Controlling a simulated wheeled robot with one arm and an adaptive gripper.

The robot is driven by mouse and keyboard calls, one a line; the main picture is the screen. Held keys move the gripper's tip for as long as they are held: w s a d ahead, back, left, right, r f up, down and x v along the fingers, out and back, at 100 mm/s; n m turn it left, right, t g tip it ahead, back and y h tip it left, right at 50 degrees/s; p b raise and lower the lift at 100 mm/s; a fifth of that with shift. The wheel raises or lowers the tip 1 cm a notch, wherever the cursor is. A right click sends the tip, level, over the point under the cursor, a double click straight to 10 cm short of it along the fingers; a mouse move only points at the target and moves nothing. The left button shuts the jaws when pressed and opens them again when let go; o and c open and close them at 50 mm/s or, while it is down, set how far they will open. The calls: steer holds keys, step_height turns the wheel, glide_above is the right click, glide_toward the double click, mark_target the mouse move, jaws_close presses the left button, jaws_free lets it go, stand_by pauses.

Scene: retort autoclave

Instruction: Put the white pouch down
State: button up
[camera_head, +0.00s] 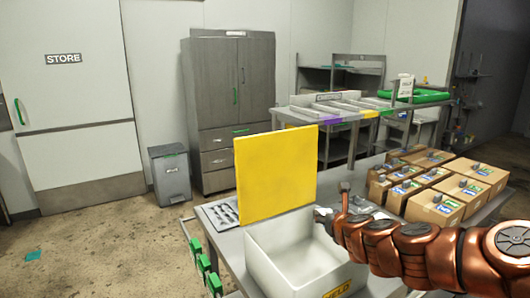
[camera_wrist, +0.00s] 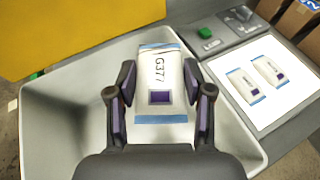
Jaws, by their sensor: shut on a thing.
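The white pouch (camera_wrist: 158,62) has blue bands at both ends, a dark purple square and the marking "G377". In the wrist view it lies between the two fingers of my gripper (camera_wrist: 158,82), which is shut on it. The pouch appears over the open white bin (camera_wrist: 60,105); its height above the bin floor is hard to tell. In the head view my gripper (camera_head: 325,215) is at the back right rim of the white bin (camera_head: 300,262), and the pouch is hard to make out there.
A yellow panel (camera_head: 275,178) stands upright behind the bin. A white sheet picturing two pouches (camera_wrist: 285,102) and a green button (camera_wrist: 205,32) are right of the bin. Several cardboard cartons (camera_head: 435,207) fill the table's right side. A tray of utensils (camera_head: 220,213) lies left.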

steer(key=shift+a+m+h, duration=0.15)
steer(key=shift+m+h, duration=0.75)
steer(key=shift+h, duration=0.2)
steer(key=shift+s+f+m+h, duration=0.1)
steer(key=shift+s+m+h, duration=0.05)
steer(key=shift+m+h, duration=0.2)
steer(key=shift+s+d+f+m+g+h, duration=0.1)
steer(key=shift+s+d+m+g+h, duration=0.1)
steer(key=shift+s+m+h, duration=0.35)
steer(key=shift+s+d+f+m+g+h, duration=0.1)
steer(key=shift+s+d+m+g+h, duration=0.15)
steer(key=shift+h, duration=0.45)
steer(key=shift+a, duration=0.1)
